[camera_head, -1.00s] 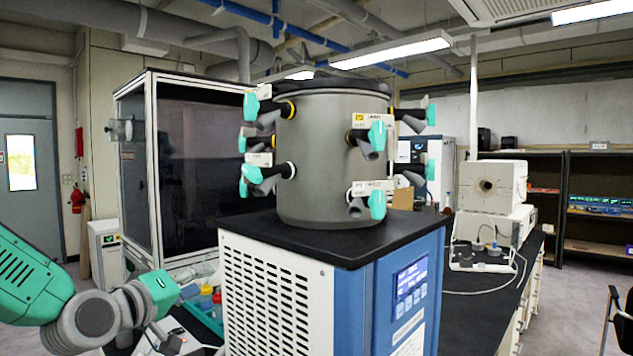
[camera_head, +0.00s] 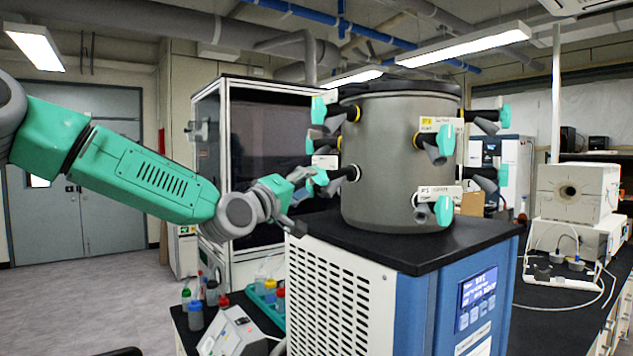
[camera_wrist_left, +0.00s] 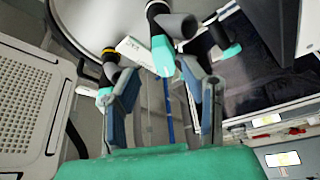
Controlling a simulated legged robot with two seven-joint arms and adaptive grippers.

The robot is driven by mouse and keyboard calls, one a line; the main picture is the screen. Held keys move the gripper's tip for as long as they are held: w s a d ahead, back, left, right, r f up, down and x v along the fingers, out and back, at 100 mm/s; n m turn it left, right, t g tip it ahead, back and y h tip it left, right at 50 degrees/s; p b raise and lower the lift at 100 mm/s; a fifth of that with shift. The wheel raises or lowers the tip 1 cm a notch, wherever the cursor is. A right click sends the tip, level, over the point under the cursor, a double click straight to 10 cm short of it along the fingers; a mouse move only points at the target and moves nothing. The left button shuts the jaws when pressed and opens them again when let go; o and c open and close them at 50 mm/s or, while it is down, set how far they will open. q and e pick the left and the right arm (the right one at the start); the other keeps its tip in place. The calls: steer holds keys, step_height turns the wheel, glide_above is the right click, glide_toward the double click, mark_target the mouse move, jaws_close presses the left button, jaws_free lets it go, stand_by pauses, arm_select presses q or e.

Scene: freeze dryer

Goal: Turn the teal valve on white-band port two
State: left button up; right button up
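The grey drum (camera_head: 392,165) carries side ports with teal valves. Its lower-left port has a white band (camera_head: 353,173), a small label and a teal valve (camera_head: 319,179). Another white-banded port with a teal valve (camera_head: 444,210) is at the lower front. The labels are too small to read surely. My left gripper (camera_head: 301,203) is just left of the lower-left valve. In the left wrist view, my left gripper (camera_wrist_left: 168,82) is open, with a teal valve handle (camera_wrist_left: 162,56) ahead between its fingers; contact cannot be told. My right gripper is out of view.
Yellow-banded ports with teal valves, such as the upper front one (camera_head: 446,138), sit above. The drum stands on a black-topped blue and white cabinet (camera_head: 340,290). A glass-fronted enclosure (camera_head: 262,140) stands behind. Bottles (camera_head: 196,313) and a small device (camera_head: 232,335) are below my arm.

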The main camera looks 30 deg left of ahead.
mark_target(316, 180)
arm_select(q)
steer(key=w, duration=0.3)
steer(key=w+r+p, duration=0.1)
steer(key=shift+w+d, duration=0.2)
steer(key=shift+d, duration=0.1)
steer(key=shift+w+a, duration=0.4)
steer(key=shift+a, duration=0.3)
steer(key=shift+a+f, duration=0.2)
steer(key=shift+a, duration=0.35)
steer(key=shift+d+r, duration=0.15)
steer(key=shift+d, duration=0.4)
jaws_close()
steer(key=shift+d, duration=0.25)
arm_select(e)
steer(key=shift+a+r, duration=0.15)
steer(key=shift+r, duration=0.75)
arm_select(q)
steer(key=shift+a+f, duration=0.15)
steer(key=shift+f, duration=0.05)
